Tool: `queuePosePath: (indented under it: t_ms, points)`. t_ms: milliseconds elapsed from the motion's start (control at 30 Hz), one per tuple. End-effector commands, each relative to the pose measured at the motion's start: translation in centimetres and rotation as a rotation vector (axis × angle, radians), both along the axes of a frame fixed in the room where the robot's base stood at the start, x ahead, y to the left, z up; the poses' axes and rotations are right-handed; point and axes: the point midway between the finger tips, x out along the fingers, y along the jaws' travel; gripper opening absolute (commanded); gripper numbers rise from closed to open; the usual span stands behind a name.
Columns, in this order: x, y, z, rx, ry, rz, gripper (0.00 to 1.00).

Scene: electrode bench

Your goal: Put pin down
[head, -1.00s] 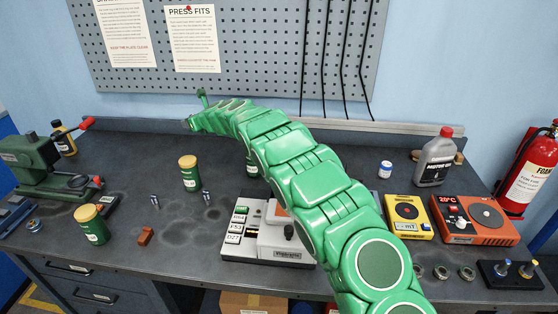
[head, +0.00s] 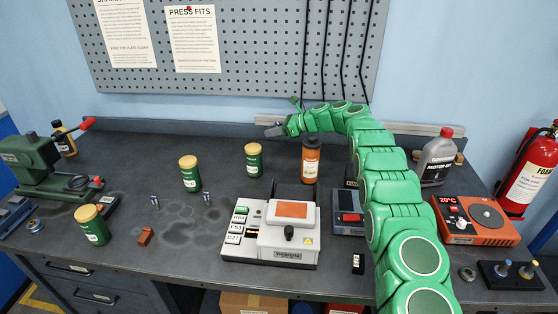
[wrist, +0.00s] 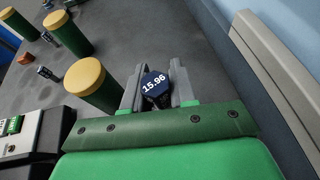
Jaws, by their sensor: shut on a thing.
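My gripper (head: 274,130) is raised above the back of the bench, near the rear ledge. In the wrist view, my gripper (wrist: 157,90) is shut on a pin (wrist: 154,86) with a dark blue end marked 15.96. The pin sits between the two grey fingers, and its far part is hidden. Two other small pins stand on the bench, a left one (head: 154,201) and a right one (head: 207,197), to the left of the grey instrument.
Green yellow-lidded jars (head: 189,175) stand left of centre, one (head: 253,160) near below my gripper. An orange bottle (head: 310,160) and grey instrument (head: 288,231) occupy the middle. A green press (head: 38,160) stands at far left. Bare bench (head: 130,165) lies at centre-left.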

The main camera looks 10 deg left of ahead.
Motion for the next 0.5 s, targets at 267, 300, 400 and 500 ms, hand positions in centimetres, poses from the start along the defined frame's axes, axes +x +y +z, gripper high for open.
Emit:
queuePosePath:
  t_ms: [267,300,400,500]
  points:
    - [-0.1,-0.4,-3.8,0.001,0.005,0.005,0.0]
    - [-0.1,-0.4,-4.4,0.002,0.006,0.005,0.0]
    - [-0.1,-0.4,-5.7,0.002,0.004,0.006,0.0]
    - [-0.1,-0.3,-6.3,0.001,0.002,0.006,0.0]
